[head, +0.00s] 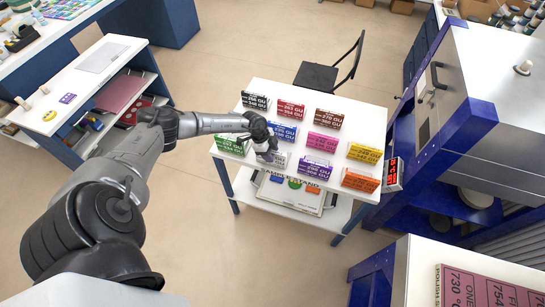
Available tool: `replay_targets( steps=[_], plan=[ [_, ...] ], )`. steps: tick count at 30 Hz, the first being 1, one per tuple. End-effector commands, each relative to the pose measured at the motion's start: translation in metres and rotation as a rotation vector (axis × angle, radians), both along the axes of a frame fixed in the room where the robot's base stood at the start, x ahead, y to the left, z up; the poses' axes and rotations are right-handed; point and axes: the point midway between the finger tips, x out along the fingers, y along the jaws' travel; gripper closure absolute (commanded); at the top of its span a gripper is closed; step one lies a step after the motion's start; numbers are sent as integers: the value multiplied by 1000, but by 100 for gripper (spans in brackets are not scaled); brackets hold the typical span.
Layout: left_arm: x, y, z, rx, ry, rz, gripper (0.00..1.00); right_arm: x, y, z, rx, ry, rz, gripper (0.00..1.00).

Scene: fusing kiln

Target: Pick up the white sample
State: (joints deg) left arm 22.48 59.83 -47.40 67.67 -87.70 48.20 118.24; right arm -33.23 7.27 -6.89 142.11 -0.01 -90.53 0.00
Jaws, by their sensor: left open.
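The white sample (277,161) is a small pale upright block with dark print, near the front left of the white table, between the green and purple samples. My left gripper (268,152) is over its upper left part with jaws open and hides part of it. Whether the fingers touch the sample cannot be told at this size. My right gripper is not in view.
Close around stand the green (232,144), blue (283,131) and purple (318,168) samples. Black, red, brown, pink, yellow and orange ones share the table (345,112). A black chair (318,77) stands behind; the blue-framed kiln (480,110) is right.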

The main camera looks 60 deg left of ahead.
Motion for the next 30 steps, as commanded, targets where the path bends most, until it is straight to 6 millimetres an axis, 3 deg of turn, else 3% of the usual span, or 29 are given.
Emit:
replay_targets(
  steps=[30],
  plan=[
    [1,0,-7,0,0,0,53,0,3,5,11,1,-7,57]
  ],
)
